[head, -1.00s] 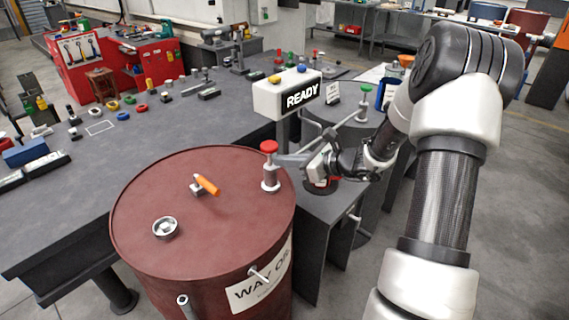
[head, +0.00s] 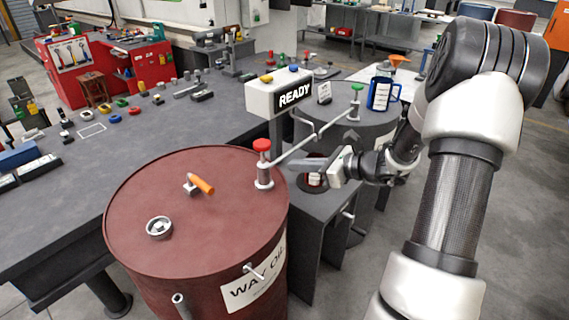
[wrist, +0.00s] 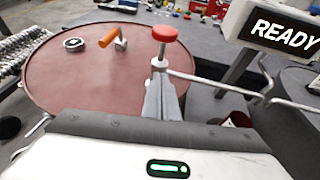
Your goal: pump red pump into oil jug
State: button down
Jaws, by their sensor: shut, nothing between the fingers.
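The red pump (head: 263,166) has a round red knob on a grey upright body and stands on the dark red barrel (head: 150,250). It also shows in the wrist view (wrist: 165,34), just beyond my fingertips. My gripper (head: 292,163) is shut and empty, right of the pump body and below the knob; it also shows in the wrist view (wrist: 160,82). A thin spout runs right from the pump. A dark container (head: 314,180) with a pale label, perhaps the oil jug, is partly hidden behind my gripper, between the barrels. A blue jug (head: 380,94) stands further back right.
A box reading READY (head: 280,92) with yellow and blue buttons stands behind the spout. A green-knobbed pump (head: 356,100) stands on the grey barrel (head: 368,125). An orange-handled part (head: 200,184) and a round cap (head: 159,227) are on the red barrel.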

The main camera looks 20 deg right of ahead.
jog(key=v, duration=0.5)
dwell(2.4)
